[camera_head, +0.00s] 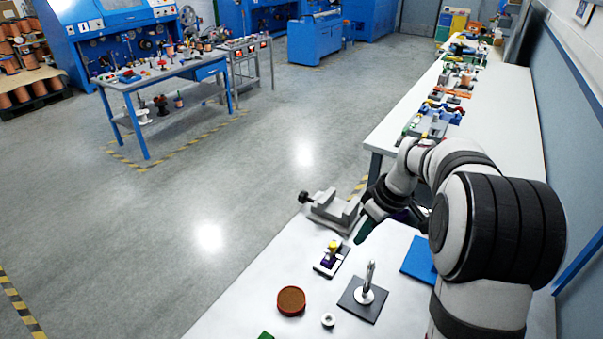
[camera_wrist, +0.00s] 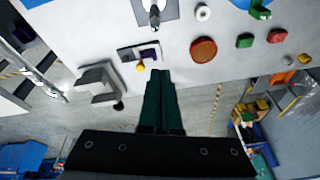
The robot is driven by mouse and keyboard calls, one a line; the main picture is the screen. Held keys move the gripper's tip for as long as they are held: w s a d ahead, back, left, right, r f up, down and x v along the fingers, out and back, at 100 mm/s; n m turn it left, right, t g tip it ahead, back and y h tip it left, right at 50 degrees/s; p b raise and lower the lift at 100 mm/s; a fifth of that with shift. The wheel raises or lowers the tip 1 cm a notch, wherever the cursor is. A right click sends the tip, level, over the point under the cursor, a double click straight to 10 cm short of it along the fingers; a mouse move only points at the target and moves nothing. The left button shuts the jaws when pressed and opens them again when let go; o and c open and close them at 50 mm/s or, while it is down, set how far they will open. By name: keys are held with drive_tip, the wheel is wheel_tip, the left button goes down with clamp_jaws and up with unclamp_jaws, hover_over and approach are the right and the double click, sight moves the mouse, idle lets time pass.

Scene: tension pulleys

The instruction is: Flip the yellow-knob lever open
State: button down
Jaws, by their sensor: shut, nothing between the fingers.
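The yellow knob (camera_head: 333,245) sits on a small lever unit with a purple part (camera_head: 328,262) on a dark and white base, on the white workbench. In the wrist view the yellow knob (camera_wrist: 141,67) is at the edge of the lever unit (camera_wrist: 127,54), just left of my fingertips. My gripper (camera_head: 362,236) has dark green fingers pointing down, shut and empty. In the head view it is right of the knob and apart from it. In the wrist view the fingers (camera_wrist: 160,74) lie together. The lever's exact angle is too small to tell.
A grey vise (camera_head: 331,212) stands behind the lever unit. In front are a dark plate with an upright metal post (camera_head: 368,285), a round brown-red disc (camera_head: 291,300) and a white ring (camera_head: 328,320). A blue plate (camera_head: 418,262) lies to the right, partly behind my arm.

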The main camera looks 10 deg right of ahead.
sight(335, 246)
drive_tip(key=shift+n, duration=0.8)
drive_tip(key=d+f, duration=0.1)
drive_tip(key=w+d, duration=0.1)
drive_tip(key=w+d+f, duration=0.1)
drive_tip(key=d, duration=0.1)
drive_tip(key=shift+w+f, duration=0.25)
drive_tip(key=shift+f, duration=0.05)
drive_tip(key=w+a+f, duration=0.1)
drive_tip(key=f, duration=0.2)
drive_tip(key=w+a+f, duration=0.1)
drive_tip(key=w+f, duration=0.1)
drive_tip(key=f, duration=0.1)
drive_tip(key=w+a+f, duration=0.1)
drive_tip(key=w+f, duration=0.1)
drive_tip(key=f, duration=0.2)
drive_tip(key=shift+a, duration=0.4)
drive_tip(key=shift+w+a+f, duration=0.1)
drive_tip(key=shift+w+a, duration=0.15)
drive_tip(key=shift+w, duration=0.1)
drive_tip(key=shift+a+m+t+h, duration=0.2)
drive_tip(key=shift+m+t+h, duration=0.1)
drive_tip(key=shift+m, duration=0.6)
